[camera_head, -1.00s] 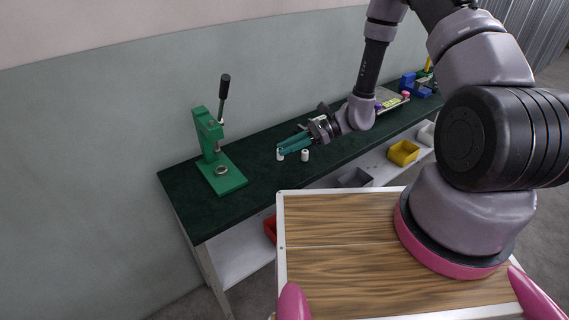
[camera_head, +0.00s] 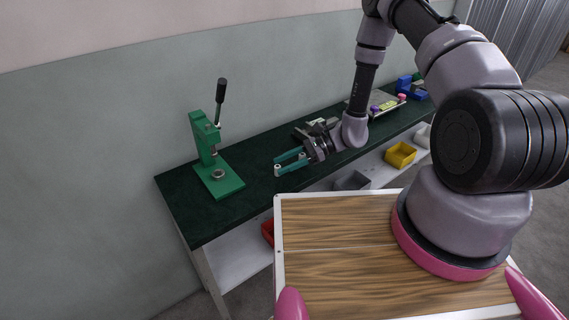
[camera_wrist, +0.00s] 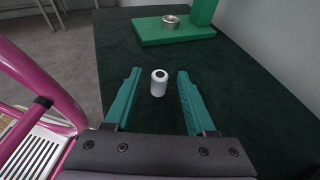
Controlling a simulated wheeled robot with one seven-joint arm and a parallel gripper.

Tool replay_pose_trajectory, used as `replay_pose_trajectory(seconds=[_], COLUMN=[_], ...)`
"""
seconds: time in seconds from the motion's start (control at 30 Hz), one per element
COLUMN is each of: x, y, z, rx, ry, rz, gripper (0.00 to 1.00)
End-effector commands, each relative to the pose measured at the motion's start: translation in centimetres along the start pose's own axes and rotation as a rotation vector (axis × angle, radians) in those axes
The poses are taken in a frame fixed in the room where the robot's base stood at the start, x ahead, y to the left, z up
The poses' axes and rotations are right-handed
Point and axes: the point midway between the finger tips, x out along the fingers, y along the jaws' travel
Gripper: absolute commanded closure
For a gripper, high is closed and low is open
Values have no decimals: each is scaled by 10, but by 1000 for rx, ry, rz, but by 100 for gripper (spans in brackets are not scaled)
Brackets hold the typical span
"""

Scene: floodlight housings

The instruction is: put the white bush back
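The white bush (camera_wrist: 159,83) is a short hollow white cylinder. It stands upright on the dark green bench top (camera_wrist: 235,95). In the wrist view my gripper (camera_wrist: 156,73) is open, with one teal finger on each side of the bush and a visible gap on both sides. In the head view my gripper (camera_head: 276,167) is low over the bench near its front edge. Small white spots show around the fingers there, but I cannot tell which is this bush. The green press (camera_head: 219,180) stands at the left end of the bench, and its base also shows in the wrist view (camera_wrist: 175,33).
A yellow bin (camera_head: 400,154), a grey bin (camera_head: 352,181) and a partly hidden red bin (camera_head: 267,231) sit on the lower shelf. A tray with coloured pieces (camera_head: 383,105) and a blue fixture (camera_head: 410,88) are farther right. Bench top between press and gripper is clear.

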Motion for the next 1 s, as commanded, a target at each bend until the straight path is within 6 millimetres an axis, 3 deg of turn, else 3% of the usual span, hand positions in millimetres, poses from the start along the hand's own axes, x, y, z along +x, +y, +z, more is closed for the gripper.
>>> replay_pose_trajectory(seconds=[0.33,0.8,1.0], x=[-8,-100,-119], y=[0,-1,0], z=[3,3,3], rx=[1,1,0], ry=[0,0,0], rz=[-2,-3,-1], gripper=[44,44,44])
